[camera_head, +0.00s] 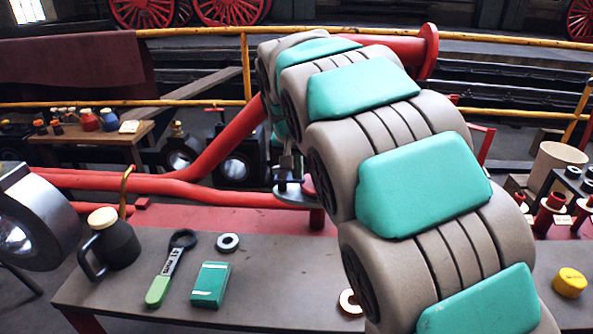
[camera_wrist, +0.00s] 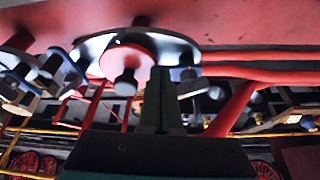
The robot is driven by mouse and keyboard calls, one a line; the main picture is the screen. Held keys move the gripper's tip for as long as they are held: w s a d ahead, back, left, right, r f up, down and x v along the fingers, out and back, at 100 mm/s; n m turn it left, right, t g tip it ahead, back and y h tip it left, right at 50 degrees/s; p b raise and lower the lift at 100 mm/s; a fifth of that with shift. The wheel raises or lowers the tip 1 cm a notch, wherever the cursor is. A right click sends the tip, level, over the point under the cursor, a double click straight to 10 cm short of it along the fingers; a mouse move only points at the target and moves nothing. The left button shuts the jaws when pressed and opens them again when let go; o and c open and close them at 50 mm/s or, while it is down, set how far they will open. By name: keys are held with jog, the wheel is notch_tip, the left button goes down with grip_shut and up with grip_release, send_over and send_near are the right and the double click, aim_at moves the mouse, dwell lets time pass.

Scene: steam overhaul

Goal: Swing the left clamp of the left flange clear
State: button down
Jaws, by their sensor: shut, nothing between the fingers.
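The left flange (camera_head: 297,194) is a pale disc at the end of the red pipes, partly hidden behind my arm in the head view. A dark and bluish clamp (camera_head: 287,187) sits at its left side. The wrist view looks upside down; there the flange (camera_wrist: 170,45) has a red face with a dark bolt. A clamp (camera_wrist: 187,76) shows just right of my fingers, and other clamp parts (camera_wrist: 45,70) show at the left. My gripper (camera_wrist: 162,72) is shut and empty, its dark fingers close to the flange rim; I cannot tell whether they touch the clamp.
Red pipes (camera_head: 150,190) run left from the flange above the grey bench (camera_head: 240,260). On the bench are a dark jug (camera_head: 113,245), a green-handled wrench (camera_head: 170,268), a green box (camera_head: 211,284) and a ring (camera_head: 228,242). A yellow cap (camera_head: 570,282) lies at the right.

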jog(key=shift+w+d+n+y, duration=0.2)
jog(key=shift+w+n+y, duration=0.2)
jog(key=shift+n, duration=0.6)
jog(key=shift+w+d+n+y, duration=0.15)
jog(key=shift+w+n+y, duration=0.1)
jog(key=shift+n, duration=0.35)
jog(key=shift+w+d+n+y, duration=0.15)
jog(key=shift+n+y, duration=0.1)
jog(key=shift+n, duration=0.35)
jog(key=w+n, duration=0.1)
jog(key=n, duration=0.1)
jog(key=w+n+y, duration=0.1)
jog(key=n, duration=0.1)
jog(key=shift+n+g, duration=0.3)
jog(key=shift+g, duration=0.1)
jog(key=w+n, duration=0.1)
jog(key=n+y, duration=0.1)
jog(key=n, duration=0.1)
jog(key=shift+w+n+g, duration=0.3)
jog(key=shift+w+g, duration=0.05)
jog(key=shift+g, duration=0.05)
jog(key=n, duration=0.1)
jog(key=w+n+g+y, duration=0.1)
jog(key=shift+a+n, duration=0.3)
jog(key=shift+a, duration=0.05)
jog(key=shift+w+a, duration=0.45)
